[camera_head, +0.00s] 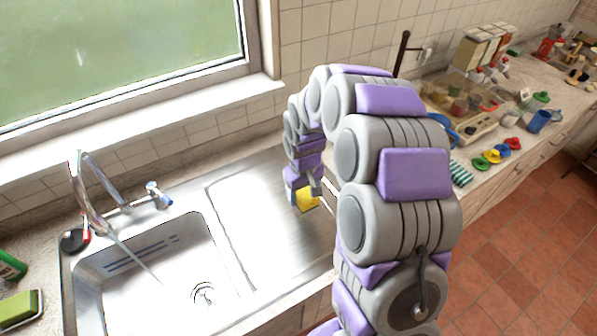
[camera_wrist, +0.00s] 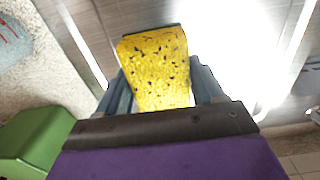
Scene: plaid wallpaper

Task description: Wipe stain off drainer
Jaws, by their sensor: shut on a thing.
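The drainer (camera_head: 262,220) is the ribbed steel surface to the right of the sink basin, with bright glare on it. My gripper (camera_head: 308,189) is over its right part, pointing down, shut on a yellow sponge (camera_head: 307,201). In the wrist view, the sponge (camera_wrist: 155,70) shows dark specks and sits between both fingers of my gripper (camera_wrist: 162,92). The drainer (camera_wrist: 215,50) lies behind it there. I cannot tell whether the sponge touches the steel. No stain shows clearly; glare, the sponge and my arm cover parts of the drainer.
The sink basin (camera_head: 150,262) and tap (camera_head: 95,200) are to the left. A green sponge (camera_head: 20,307) and a green bottle (camera_head: 10,266) stand at the far left. The right counter is crowded with colourful items, including a striped cloth (camera_head: 460,174). The window sill runs behind the sink.

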